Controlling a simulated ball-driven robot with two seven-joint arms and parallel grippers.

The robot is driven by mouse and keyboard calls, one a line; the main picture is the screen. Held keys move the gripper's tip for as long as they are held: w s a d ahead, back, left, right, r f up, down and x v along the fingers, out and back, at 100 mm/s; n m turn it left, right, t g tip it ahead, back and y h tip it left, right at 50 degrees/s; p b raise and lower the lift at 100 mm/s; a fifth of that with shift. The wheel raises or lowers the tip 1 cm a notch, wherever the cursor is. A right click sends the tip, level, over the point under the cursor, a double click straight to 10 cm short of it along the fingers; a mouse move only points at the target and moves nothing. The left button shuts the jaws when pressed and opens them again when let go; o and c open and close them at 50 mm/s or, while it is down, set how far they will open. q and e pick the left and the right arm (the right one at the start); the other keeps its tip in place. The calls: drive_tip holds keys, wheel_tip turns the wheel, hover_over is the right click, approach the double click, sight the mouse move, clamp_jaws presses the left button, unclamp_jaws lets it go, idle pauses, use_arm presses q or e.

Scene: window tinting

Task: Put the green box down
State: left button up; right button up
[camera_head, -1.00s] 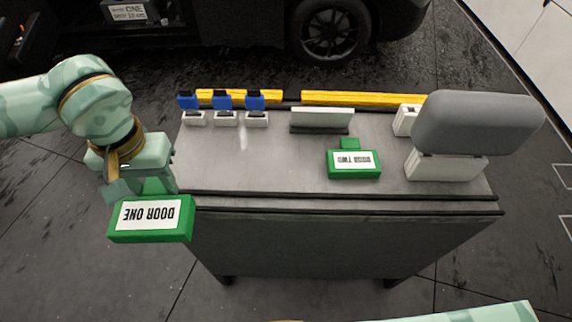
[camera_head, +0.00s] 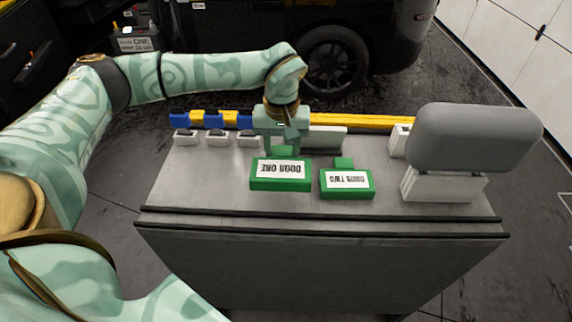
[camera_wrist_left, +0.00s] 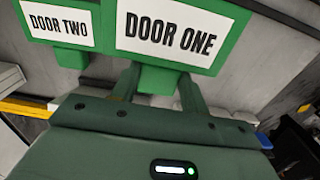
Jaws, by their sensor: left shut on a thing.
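The green box labelled DOOR ONE (camera_head: 280,174) is over the grey table top (camera_head: 200,178), left of the green box labelled DOOR TWO (camera_head: 346,183). My left gripper (camera_head: 283,148) is shut on the DOOR ONE box by its small green tab. In the left wrist view the fingers grip that tab (camera_wrist_left: 158,80) below the DOOR ONE label (camera_wrist_left: 172,28). The DOOR TWO box (camera_wrist_left: 62,28) shows beside it there. I cannot tell whether the held box touches the table. My right gripper is not in view.
A yellow bar (camera_head: 375,121) runs along the back edge. A large grey pad on a white base (camera_head: 470,138) stands at the right.

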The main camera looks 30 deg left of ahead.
sight(283, 146)
use_arm(q)
drive_tip(key=w+f, duration=0.1)
drive_tip(key=w+a+f, duration=0.1)
drive_tip(key=f, duration=0.1)
drive_tip(key=shift+b, duration=0.4)
drive_tip(key=shift+w+a+f, duration=0.25)
drive_tip(key=shift+f, duration=0.05)
wheel_tip(283, 146, down, 4)
drive_tip(key=shift+w+a+r+b, duration=0.1)
drive_tip(key=shift+w+r+b, duration=0.05)
drive_tip(key=shift+b, duration=0.8)
drive_tip(key=shift+r, duration=0.15)
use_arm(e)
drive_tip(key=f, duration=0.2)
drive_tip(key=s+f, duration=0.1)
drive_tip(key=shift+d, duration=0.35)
use_arm(q)
drive_tip(key=o, duration=1.1)
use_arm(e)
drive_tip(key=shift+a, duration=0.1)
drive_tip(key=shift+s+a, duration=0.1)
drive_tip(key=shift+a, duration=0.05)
